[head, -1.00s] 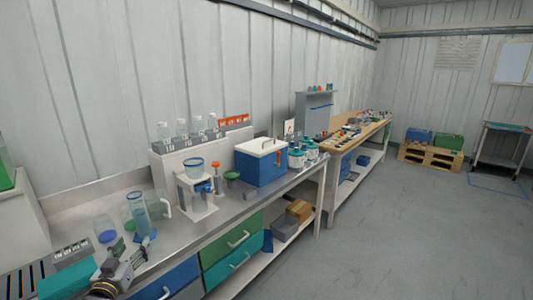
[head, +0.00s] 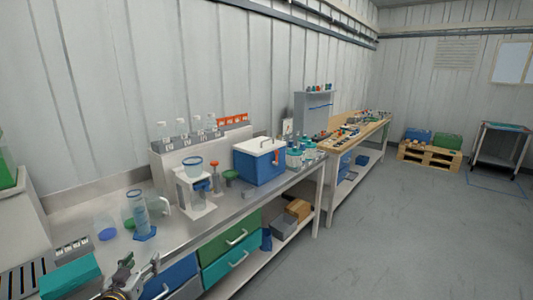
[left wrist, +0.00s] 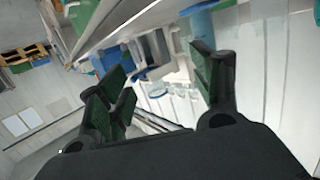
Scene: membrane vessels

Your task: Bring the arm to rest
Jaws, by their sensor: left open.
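My left gripper (head: 124,272) is at the bottom left of the head view, low in front of the steel bench's near edge. It is apart from the vessels on the bench. In the left wrist view its two dark fingers with green pads (left wrist: 155,75) are spread, with nothing between them. A tall clear vessel with a blue hexagonal foot (head: 146,233) stands upright on the bench beyond the gripper. A clear jug (head: 160,205) is just behind it. My right gripper does not show.
The steel bench (head: 85,210) carries a white stand (head: 196,190), a blue cooler box with white lid (head: 259,165) and a teal box (head: 72,276) at the near left. Blue and green drawers (head: 231,239) lie below. The floor (head: 370,240) to the right is clear.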

